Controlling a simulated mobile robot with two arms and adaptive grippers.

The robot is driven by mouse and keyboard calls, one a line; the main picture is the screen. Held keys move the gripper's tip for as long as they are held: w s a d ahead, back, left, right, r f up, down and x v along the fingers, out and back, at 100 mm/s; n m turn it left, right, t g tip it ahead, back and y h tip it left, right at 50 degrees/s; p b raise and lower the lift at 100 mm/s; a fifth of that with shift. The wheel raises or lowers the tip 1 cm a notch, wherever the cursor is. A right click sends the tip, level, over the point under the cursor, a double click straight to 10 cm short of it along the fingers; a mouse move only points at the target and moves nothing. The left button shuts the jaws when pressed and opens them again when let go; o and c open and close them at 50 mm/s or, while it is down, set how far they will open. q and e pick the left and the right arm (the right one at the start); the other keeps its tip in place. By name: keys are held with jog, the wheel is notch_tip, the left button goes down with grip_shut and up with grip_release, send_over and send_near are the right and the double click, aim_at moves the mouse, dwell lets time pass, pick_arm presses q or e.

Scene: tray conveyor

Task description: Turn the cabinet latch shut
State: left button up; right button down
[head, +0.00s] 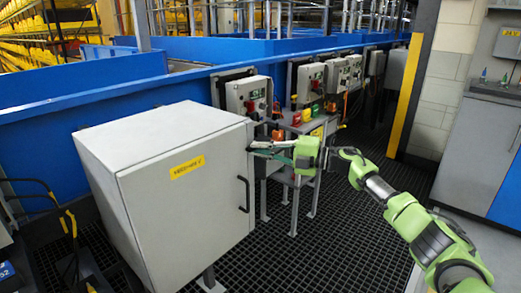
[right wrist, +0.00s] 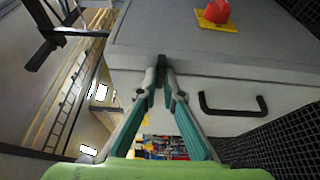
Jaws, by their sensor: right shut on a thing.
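The grey cabinet (head: 185,190) stands at the left of the head view with its door closed against the body, as far as I can see. My right gripper (head: 254,148) reaches in from the right to the upper right corner of the door. In the right wrist view the cabinet (right wrist: 270,85) fills the upper right, and the fingertips of my right gripper (right wrist: 161,74) are closed on a small dark latch (right wrist: 161,60) at the cabinet's edge. The fingers hide part of the latch, and its exact angle is unclear. My left gripper is not in view.
A black door handle (head: 244,194) sticks out below the gripper. In the right wrist view a red knob on a yellow plate (right wrist: 216,14) sits on the cabinet. Control boxes (head: 247,97) line the blue conveyor wall behind. The dark grating floor (head: 310,250) is clear in front.

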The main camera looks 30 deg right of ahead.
jog(key=shift+f, duration=0.1)
jog(key=c, duration=2.2)
grip_release()
jog(key=v, duration=1.2)
